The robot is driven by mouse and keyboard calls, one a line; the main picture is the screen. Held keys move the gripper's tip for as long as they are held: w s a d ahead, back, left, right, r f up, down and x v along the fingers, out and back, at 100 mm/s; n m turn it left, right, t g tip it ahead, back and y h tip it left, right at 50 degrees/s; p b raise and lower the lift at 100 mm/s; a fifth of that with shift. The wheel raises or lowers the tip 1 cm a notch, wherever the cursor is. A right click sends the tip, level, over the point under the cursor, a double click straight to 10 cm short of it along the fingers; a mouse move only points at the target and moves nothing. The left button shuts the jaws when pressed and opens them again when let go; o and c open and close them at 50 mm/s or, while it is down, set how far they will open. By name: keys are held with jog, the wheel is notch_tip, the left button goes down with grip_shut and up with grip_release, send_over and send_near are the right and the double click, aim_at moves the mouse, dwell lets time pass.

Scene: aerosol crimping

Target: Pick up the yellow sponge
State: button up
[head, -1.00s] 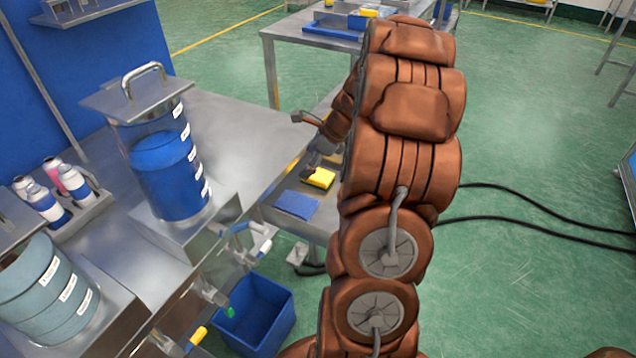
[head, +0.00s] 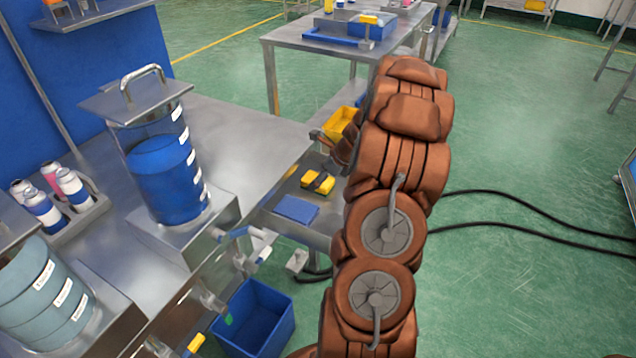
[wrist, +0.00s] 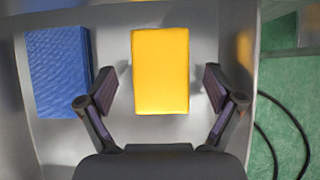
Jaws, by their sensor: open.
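The yellow sponge (head: 326,186) lies on a small grey metal tray (head: 268,221) beside the steel bench. In the wrist view the sponge (wrist: 160,70) stands upright in the picture between my two dark fingers, with a gap on each side. My gripper (wrist: 160,88) is open and empty, its fingertips level with the lower half of the sponge. In the head view the dark fingers partly cover the sponge, and my arm hides most of the gripper.
A blue pad (wrist: 58,72) lies left of the sponge, close to my left finger. A yellow bin (head: 341,123) is behind my wrist. A blue bin (head: 254,318) stands on the floor. The steel bench (head: 240,135) with a blue-filled tank (head: 168,180) is on the left. Black cables cross the floor at right.

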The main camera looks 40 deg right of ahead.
jog(key=shift+x, duration=0.8)
jog(key=c, duration=0.9)
jog(key=shift+d, duration=0.1)
jog(key=shift+c, duration=0.2)
